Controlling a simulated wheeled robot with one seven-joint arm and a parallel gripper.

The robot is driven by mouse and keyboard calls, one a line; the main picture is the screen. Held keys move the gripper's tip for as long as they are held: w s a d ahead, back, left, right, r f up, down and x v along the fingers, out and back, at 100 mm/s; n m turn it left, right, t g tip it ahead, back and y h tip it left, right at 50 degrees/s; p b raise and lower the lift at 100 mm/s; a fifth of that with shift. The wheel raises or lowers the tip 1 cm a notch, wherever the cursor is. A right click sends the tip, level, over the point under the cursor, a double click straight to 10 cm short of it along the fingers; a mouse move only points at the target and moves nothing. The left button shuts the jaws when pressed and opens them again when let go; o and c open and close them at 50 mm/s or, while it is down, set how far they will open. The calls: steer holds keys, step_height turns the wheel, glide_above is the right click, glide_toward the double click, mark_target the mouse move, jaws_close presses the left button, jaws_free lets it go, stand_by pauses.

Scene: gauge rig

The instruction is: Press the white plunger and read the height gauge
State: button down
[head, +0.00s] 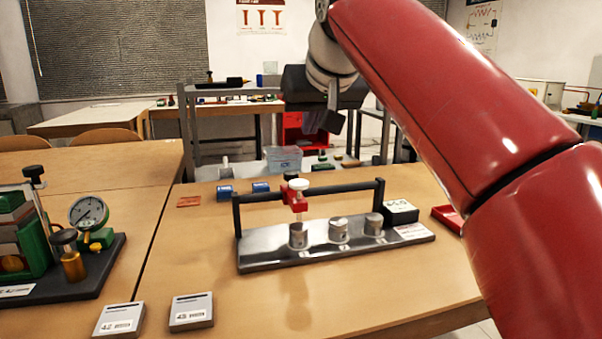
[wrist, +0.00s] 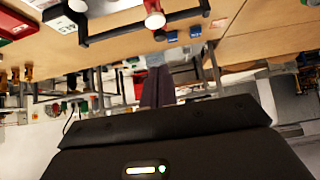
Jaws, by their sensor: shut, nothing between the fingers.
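The white plunger (head: 299,184) tops a red carriage (head: 295,200) on the black rail (head: 340,188) of the gauge rig. The carriage stands above the leftmost of three metal cylinders on the rig's metal base (head: 270,263). A black box with a white display (head: 399,207), apparently the height gauge readout, sits at the rig's right end; its figures are too small to read surely. My gripper (head: 322,122) is shut and empty, in the air above and apart from the plunger. In the wrist view, the shut fingers (wrist: 158,86) point toward the plunger (wrist: 154,20), seen upside down.
A dial gauge (head: 89,213) on a green-and-black rig stands at the left. Two small labelled blocks (head: 192,311) lie at the front. Table in front is mostly clear.

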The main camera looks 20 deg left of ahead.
stand_by(0.3)
steer(key=b, duration=0.2)
glide_above(301, 185)
step_height(301, 185, down, 7)
steer(key=shift+f, duration=0.2)
steer(key=shift+f+b, duration=0.3)
steer(key=shift+f, duration=0.6)
steer(key=shift+s+f+b, duration=0.1)
steer(key=shift+f+b, duration=0.25)
steer(key=shift+f, duration=0.55)
steer(key=shift+f+b, duration=0.65)
steer(key=shift+f, duration=0.8)
